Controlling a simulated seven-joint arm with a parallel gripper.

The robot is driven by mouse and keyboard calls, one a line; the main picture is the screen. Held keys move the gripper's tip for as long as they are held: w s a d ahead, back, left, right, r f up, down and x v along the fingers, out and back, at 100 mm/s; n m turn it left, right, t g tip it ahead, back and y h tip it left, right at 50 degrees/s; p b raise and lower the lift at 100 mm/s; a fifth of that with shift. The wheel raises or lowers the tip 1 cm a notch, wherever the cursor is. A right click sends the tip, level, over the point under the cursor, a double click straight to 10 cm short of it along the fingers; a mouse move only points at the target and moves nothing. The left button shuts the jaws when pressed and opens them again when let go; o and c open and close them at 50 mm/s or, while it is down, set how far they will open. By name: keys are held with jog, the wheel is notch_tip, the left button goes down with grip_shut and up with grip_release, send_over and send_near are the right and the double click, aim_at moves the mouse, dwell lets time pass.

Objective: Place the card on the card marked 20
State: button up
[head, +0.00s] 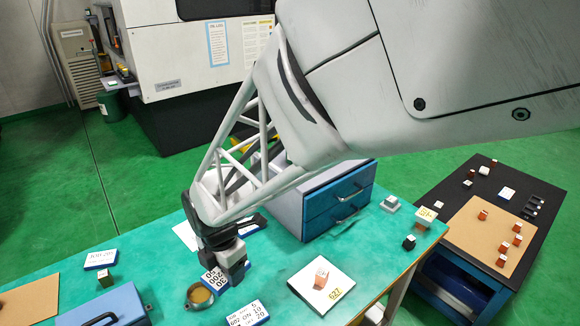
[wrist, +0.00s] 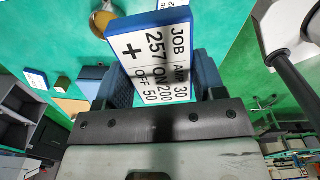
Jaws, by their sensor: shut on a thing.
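My gripper (head: 232,262) is above the green bench and shut on a white card with a blue edge (head: 214,279). In the wrist view the held card (wrist: 155,60) sits between the two blue fingers of my gripper (wrist: 163,88); it reads JOB 257, AMP 30, ON 200, OFF 50 and a plus sign. Another white card with a blue edge (head: 248,314) lies on the bench just below and right of the held card in the head view. Its lettering is small but seems to include 10 and 20. The gap under the held card is hard to judge.
A round brass-coloured dish (head: 200,295) is left of the held card. A blue box with a handle (head: 105,309) and another card (head: 100,259) are at left. Blue drawers (head: 335,197) stand behind.

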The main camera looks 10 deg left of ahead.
jog(key=shift+s+d+f+n, duration=0.8)
jog(key=shift+s+d+f, duration=0.85)
jog(key=shift+s+d, duration=5)
jog(key=shift+w+d+f, duration=0.15)
jog(key=shift+w+f, duration=0.05)
jog(key=shift+f, duration=1.7)
jog(key=shift+w+d+f, duration=0.1)
jog(key=shift+w+f, duration=0.05)
jog(key=shift+f, duration=1.75)
jog(key=shift+w+a, duration=0.1)
send_over(247, 317)
jog(key=shift+w+f, duration=0.1)
jog(key=shift+f, duration=0.65)
jog(key=shift+f, duration=0.15)
jog(key=shift+f, duration=1.65)
